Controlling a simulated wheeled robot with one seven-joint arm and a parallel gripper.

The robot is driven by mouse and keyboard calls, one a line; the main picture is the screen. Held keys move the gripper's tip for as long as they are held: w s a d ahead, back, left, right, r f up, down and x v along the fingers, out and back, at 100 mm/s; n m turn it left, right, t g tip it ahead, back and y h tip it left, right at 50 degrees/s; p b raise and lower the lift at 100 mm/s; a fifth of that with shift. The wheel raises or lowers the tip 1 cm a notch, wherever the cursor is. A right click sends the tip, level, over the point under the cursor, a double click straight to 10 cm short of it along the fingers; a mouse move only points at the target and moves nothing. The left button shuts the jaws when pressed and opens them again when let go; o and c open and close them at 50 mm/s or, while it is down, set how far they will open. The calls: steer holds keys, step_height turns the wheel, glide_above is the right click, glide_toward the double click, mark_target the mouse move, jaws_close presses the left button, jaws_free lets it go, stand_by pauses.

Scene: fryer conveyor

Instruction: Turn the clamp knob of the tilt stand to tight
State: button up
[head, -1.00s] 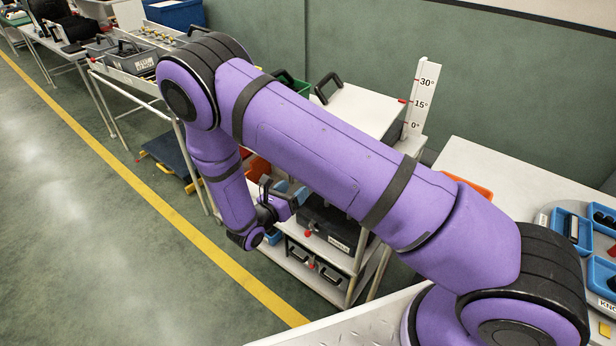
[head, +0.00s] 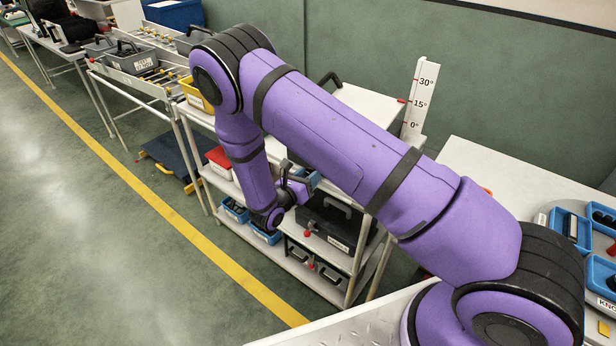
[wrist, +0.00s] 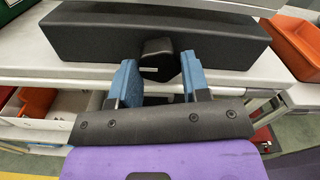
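The tilt stand shows in the head view as a pale tilting plate (head: 372,104) beside an upright angle scale (head: 422,95) marked 0°, 15° and 30°. In the wrist view its long black block (wrist: 90,40) lies across the top. The black clamp knob (wrist: 158,55) sticks out of the block's front, with a short white mark near its lower left edge. My gripper (wrist: 157,77) is open, with one blue finger on each side of the knob. Small gaps show on both sides. No tight or loose label is readable. My arm hides the knob in the head view.
A shelf below holds a black case (head: 335,222) and blue bins (head: 236,210). A table with blue trays (head: 570,230) is at right.

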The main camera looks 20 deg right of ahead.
steer(key=c, duration=0.3)
steer(key=shift+c, duration=0.2)
steer(key=shift+a+m, duration=0.1)
steer(key=shift+m, duration=8.8)
steer(key=o, duration=0.9)
